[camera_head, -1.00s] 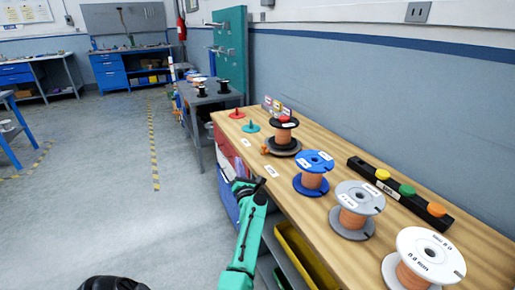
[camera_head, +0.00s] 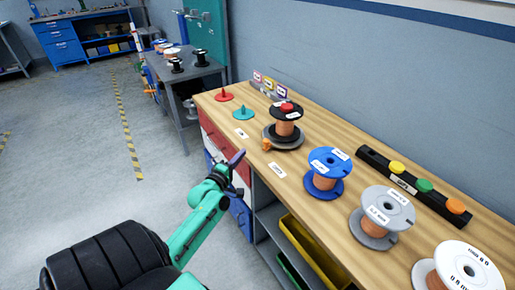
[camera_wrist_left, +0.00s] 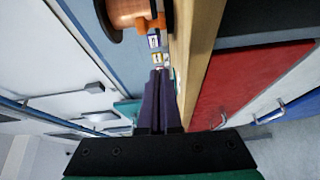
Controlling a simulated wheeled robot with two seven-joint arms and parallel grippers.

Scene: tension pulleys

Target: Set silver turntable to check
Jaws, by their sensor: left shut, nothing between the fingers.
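My left gripper (camera_head: 238,158) is shut and empty in front of the bench edge, apart from the turntable. The gripper's dark fingers also show in the left wrist view (camera_wrist_left: 158,85). My right gripper is not in view.
A blue spool (camera_head: 325,170), a grey spool (camera_head: 382,215) and a white spool (camera_head: 462,270) stand along the bench to the right. A black bar (camera_head: 410,183) with coloured buttons lies behind them. Red (camera_head: 224,96) and teal (camera_head: 243,112) pegged discs stand at the far end.

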